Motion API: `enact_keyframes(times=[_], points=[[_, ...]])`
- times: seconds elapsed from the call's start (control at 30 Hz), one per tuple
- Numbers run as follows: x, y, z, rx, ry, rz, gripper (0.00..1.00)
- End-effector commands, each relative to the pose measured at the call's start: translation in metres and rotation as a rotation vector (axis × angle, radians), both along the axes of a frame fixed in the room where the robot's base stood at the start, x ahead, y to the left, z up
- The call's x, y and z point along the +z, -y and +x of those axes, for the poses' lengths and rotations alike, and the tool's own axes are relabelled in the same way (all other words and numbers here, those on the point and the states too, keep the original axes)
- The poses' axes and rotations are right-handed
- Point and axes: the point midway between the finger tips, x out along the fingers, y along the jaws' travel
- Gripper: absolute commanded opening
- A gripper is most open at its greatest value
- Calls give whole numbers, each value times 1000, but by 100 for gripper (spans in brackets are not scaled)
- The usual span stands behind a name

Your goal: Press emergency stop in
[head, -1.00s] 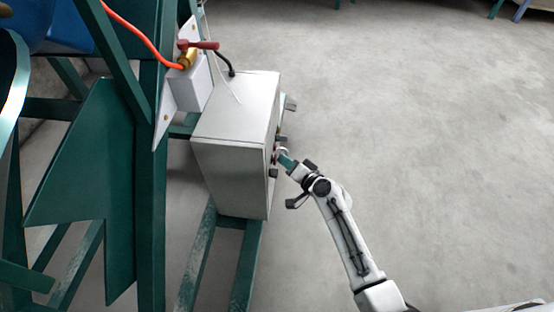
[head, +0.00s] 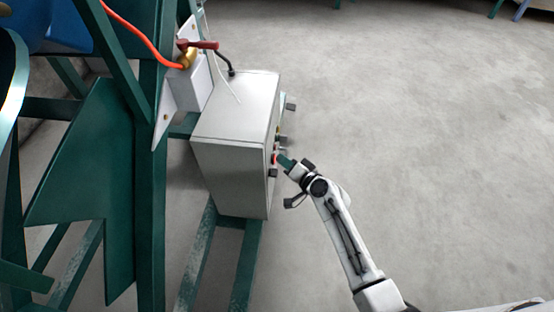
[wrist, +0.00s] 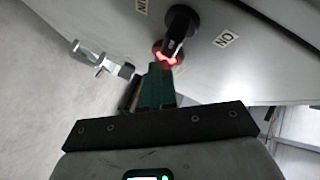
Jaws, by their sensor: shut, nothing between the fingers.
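The grey control box (head: 235,150) stands on a green frame, with its control face turned right toward my arm. A round red emergency stop button (head: 275,158) shows on that face, and it glows red in the wrist view (wrist: 168,55). My gripper (head: 283,161) is shut and empty, its green fingertips pointing at the face. In the wrist view the fingertips (wrist: 160,70) are right in front of the red button and overlap its lower edge. I cannot tell whether they touch it. A black knob (wrist: 181,22) partly covers the button from above.
A silver handle (wrist: 95,55) sticks out at the left of the wrist view. Labels (wrist: 226,39) are on the face. The floor right of the box is clear.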

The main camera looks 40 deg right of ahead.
Motion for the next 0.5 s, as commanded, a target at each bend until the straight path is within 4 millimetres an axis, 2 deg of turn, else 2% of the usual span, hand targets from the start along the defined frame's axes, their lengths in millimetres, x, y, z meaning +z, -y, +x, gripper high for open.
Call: enact_keyframes(times=[0.37, 0.5], points=[[-1, 1, -4, 3, -1, 2, 0], [-3, 7, -11, 1, 0, 1, 0]])
